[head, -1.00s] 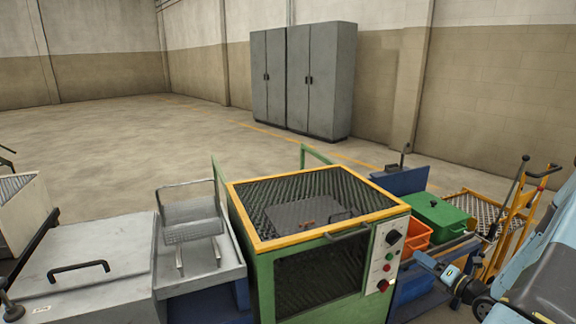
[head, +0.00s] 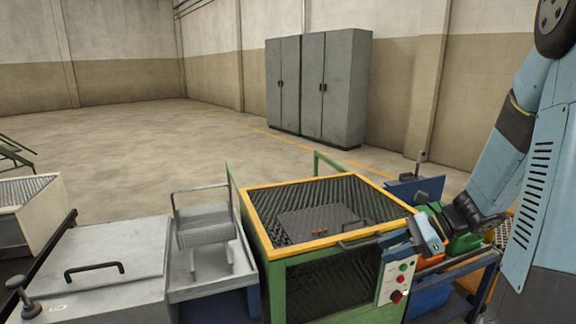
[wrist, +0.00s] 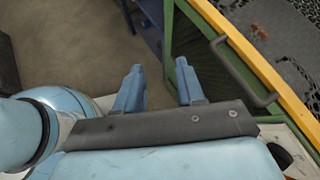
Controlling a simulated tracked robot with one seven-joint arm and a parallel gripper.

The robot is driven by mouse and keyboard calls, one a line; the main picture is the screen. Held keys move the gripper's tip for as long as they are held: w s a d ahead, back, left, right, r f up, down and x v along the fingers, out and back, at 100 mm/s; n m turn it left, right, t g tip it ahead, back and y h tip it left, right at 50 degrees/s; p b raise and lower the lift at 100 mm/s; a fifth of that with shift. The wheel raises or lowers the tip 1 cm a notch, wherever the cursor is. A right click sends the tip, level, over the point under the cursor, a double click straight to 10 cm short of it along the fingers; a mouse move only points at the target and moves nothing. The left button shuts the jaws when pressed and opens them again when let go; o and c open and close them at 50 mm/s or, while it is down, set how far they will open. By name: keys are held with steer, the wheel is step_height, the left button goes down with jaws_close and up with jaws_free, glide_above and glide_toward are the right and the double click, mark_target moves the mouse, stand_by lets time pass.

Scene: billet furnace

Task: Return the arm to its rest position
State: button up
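My light-blue arm (head: 527,150) stands at the right of the head view, bent down at the elbow. My gripper (head: 405,240) is at its lower end, near the front right corner of the green mesh cage with the yellow rim (head: 262,247). The wrist view shows its two blue fingers (wrist: 158,72) apart with nothing between them. The cage's black handle (wrist: 240,70) lies just right of the fingers in that view. I cannot tell how much space separates the gripper from the cage.
A control panel (head: 391,283) is on the cage's right front. A blue bench (head: 470,268) with orange and green boxes stands right of it. A grey lidded box (head: 100,255) and a wire basket (head: 205,227) are at left. Grey cabinets (head: 338,85) stand behind. Open floor (head: 130,135) lies beyond.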

steer(key=s+a+r+n+t+h, duration=0.1)
steer(key=s+r+n+t+h, duration=0.2)
steer(key=s+r+n+h, duration=0.7)
steer(key=shift+s+a+r+n+t+h, duration=0.15)
steer(key=shift+s+r+n+t+h, duration=0.2)
steer(key=shift+s+r+n, duration=2.7)
steer(key=shift+w+r+n, duration=0.15)
steer(key=shift+w+n, duration=0.6)
steer(key=shift+n, duration=0.5)
